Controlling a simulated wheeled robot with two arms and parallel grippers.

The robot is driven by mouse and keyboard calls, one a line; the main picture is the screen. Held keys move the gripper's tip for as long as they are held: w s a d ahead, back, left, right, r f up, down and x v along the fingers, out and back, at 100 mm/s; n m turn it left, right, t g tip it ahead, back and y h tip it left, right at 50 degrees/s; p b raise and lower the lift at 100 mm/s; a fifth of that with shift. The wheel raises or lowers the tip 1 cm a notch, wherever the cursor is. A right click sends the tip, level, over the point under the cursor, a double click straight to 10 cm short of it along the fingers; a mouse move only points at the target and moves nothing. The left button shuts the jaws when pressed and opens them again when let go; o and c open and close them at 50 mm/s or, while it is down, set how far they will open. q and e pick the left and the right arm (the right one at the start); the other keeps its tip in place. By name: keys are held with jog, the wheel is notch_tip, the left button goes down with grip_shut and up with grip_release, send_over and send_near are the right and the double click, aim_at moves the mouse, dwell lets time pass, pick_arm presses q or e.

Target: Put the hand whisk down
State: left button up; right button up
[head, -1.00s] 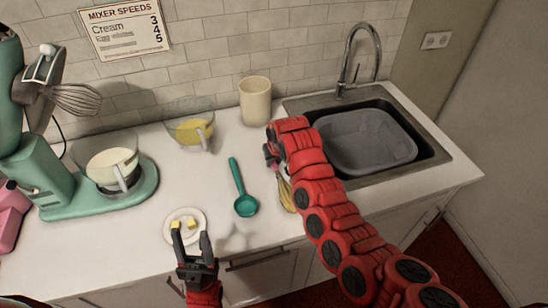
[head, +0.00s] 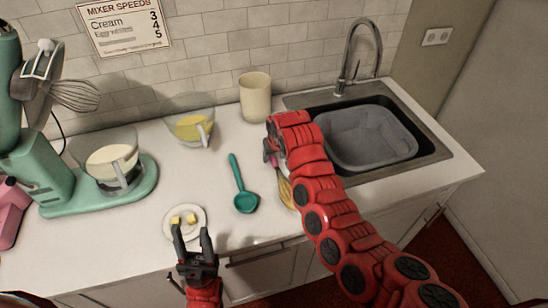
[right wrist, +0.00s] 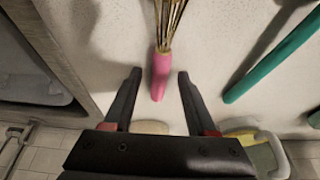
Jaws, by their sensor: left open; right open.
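The hand whisk has a pink handle (right wrist: 160,76) and thin gold wires. In the head view its wires (head: 287,192) lie on the white counter (head: 222,165), left of the sink. My right arm partly covers it there. My right gripper (head: 268,152) is open. In the right wrist view its two fingers stand on either side of the pink handle, with gaps on both sides. My left gripper (head: 192,238) is open and empty at the counter's front edge, just in front of a white plate (head: 171,232) with butter pieces.
A teal ladle (head: 240,186) lies left of the whisk. A beige cup (head: 255,98) and a glass bowl with yellow contents (head: 190,128) stand behind. The sink (head: 435,150) holds a grey basin (head: 365,140). A green mixer (head: 45,180) stands at the left.

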aim_at(278, 169)
jog(key=b+v, duration=0.2)
jog(key=v, duration=0.9)
jog(key=shift+b, duration=0.3)
jog(key=shift+s, duration=0.1)
